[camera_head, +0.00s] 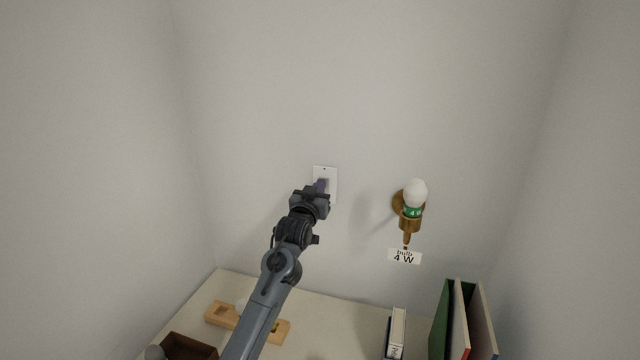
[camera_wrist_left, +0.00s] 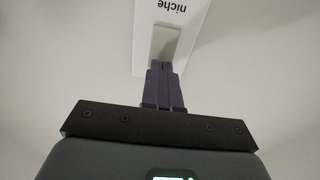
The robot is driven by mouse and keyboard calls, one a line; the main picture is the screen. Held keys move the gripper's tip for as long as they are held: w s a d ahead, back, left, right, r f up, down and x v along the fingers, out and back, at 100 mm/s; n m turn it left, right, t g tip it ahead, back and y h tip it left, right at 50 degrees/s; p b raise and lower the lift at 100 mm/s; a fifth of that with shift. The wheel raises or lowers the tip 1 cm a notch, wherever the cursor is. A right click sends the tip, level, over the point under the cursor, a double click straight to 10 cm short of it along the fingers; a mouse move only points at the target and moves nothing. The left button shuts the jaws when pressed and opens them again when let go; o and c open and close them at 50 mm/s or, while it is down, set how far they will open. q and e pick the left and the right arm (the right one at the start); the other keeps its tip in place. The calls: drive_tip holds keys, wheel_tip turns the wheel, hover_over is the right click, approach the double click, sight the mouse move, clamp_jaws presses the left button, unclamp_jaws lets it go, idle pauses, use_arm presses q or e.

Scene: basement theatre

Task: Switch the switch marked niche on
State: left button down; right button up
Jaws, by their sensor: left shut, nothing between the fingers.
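A white switch plate (camera_head: 326,173) is fixed on the back wall. In the left wrist view the plate (camera_wrist_left: 192,42) bears the upside-down word "niche", and its pale rocker switch (camera_wrist_left: 165,38) shows beside that word. My left gripper (camera_head: 322,185) reaches up to the plate and hides its lower part in the head view. Its purple fingers (camera_wrist_left: 164,68) are shut with nothing between them. Their tips overlap the end of the rocker away from the label; I cannot tell whether they touch it. My right gripper is not in view.
Below stand books (camera_head: 463,320), a wooden block (camera_head: 222,315) and a brown box (camera_head: 188,347) on a pale surface (camera_head: 335,318).

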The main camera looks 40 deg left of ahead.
use_arm(q)
drive_tip(key=shift+w+a, duration=0.15)
drive_tip(key=shift+w, duration=0.2)
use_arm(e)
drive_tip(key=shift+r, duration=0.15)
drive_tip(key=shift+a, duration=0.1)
use_arm(q)
drive_tip(key=shift+w+p, duration=0.15)
drive_tip(key=shift+p, duration=0.45)
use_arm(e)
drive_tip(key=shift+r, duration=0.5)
use_arm(q)
drive_tip(key=s+d+r, duration=0.1)
drive_tip(key=s+d, duration=0.1)
drive_tip(key=s, duration=0.4)
drive_tip(key=s+d+r+b, duration=0.1)
drive_tip(key=s+d, duration=0.1)
drive_tip(key=s, duration=0.5)
drive_tip(key=shift+d, duration=0.35)
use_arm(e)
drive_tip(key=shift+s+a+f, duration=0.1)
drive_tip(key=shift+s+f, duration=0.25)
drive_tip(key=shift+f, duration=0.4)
